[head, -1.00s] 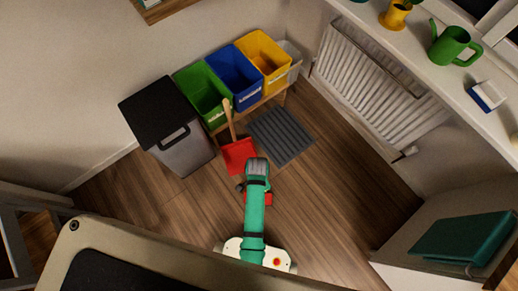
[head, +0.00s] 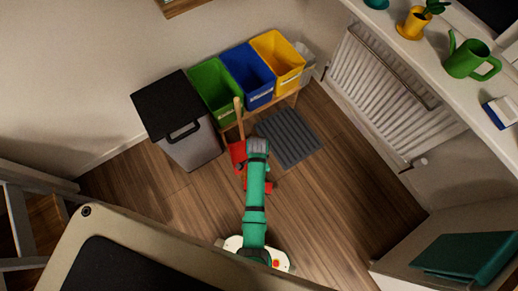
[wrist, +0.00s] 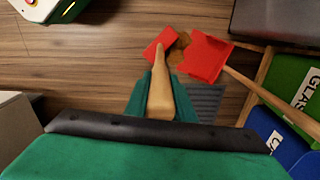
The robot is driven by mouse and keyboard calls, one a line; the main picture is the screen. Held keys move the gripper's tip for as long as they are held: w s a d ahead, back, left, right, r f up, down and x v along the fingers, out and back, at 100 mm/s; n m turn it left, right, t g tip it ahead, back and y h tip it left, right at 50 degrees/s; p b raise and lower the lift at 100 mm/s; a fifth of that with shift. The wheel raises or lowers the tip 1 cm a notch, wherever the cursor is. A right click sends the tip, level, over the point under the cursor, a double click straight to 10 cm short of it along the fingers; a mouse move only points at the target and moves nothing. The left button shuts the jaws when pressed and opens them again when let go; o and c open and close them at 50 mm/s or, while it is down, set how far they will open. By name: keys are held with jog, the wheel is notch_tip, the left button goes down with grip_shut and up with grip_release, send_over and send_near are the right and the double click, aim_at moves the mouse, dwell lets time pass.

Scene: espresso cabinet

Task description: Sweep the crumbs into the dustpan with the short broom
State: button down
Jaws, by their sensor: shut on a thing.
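My gripper (wrist: 160,85) is shut on the wooden handle of the short broom (wrist: 160,102) in the wrist view. The broom's red head lies beyond the fingers, low over the floor. The red dustpan (wrist: 205,58) lies just right of the broom head, its wooden handle running to the lower right. Brown crumbs (wrist: 178,48) lie between the broom head and the dustpan's edge. In the head view the dustpan (head: 237,153) is partly behind my arm, its handle up against the bins. Red of the broom (head: 265,187) shows beside my arm; my gripper is hidden there.
Green (head: 214,89), blue (head: 246,75) and yellow (head: 278,59) bins stand on a low wooden stand behind the dustpan. A grey bin with a black lid (head: 176,120) stands left. A ridged grey mat (head: 291,138) lies right of the dustpan. The wooden floor nearer me is clear.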

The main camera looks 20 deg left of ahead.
jog(key=shift+w+a, duration=3.35)
jog(key=shift+w, duration=1.2)
jog(key=s+d+r, duration=0.2)
jog(key=s+r, duration=0.1)
jog(key=r, duration=0.3)
jog(key=shift+d, duration=0.25)
